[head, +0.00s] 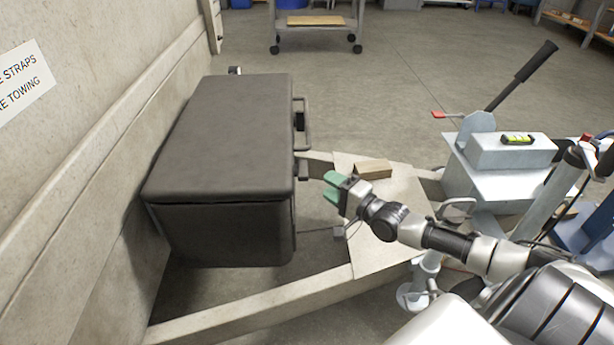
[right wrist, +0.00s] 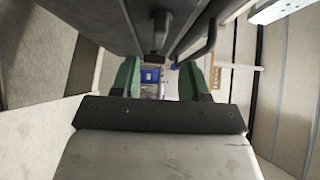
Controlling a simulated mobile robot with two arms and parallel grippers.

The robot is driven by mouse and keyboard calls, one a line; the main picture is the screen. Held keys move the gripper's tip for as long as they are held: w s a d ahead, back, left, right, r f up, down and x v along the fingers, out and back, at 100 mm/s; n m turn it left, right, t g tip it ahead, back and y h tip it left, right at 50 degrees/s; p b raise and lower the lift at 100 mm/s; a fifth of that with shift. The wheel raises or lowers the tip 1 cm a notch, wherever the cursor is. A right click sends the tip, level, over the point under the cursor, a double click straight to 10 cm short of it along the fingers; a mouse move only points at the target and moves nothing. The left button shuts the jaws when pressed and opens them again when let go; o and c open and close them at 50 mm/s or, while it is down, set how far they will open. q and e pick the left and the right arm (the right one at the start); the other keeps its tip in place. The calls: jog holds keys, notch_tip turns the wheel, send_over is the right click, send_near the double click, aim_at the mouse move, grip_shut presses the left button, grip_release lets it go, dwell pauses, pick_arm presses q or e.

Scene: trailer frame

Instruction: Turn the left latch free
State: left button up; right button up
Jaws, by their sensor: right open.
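A dark grey lidded box (head: 225,135) stands on the trailer frame with its lid down. On its right side a small dark latch (head: 303,169) shows near the close corner; I take this for the left latch. My right gripper (head: 331,188), with green fingers, is open and empty just right of and below this latch, apart from it. In the right wrist view the open fingers (right wrist: 157,78) point along the box side, and a latch-like fitting (right wrist: 160,30) hangs above the gap between them. The latch's exact turn is too small to tell. My left gripper is out of view.
A bar handle (head: 306,125) sticks out of the box side, beyond the latch; it also shows in the right wrist view (right wrist: 207,42). A wooden block (head: 373,169) lies on the frame plate (head: 385,235).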

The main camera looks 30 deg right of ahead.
aim_at(307, 169)
jog(key=shift+b+x, duration=1.6)
jog(key=shift+x, duration=2.65)
jog(key=c, duration=0.6)
jog(key=shift+f, duration=0.15)
jog(key=shift+c, duration=0.2)
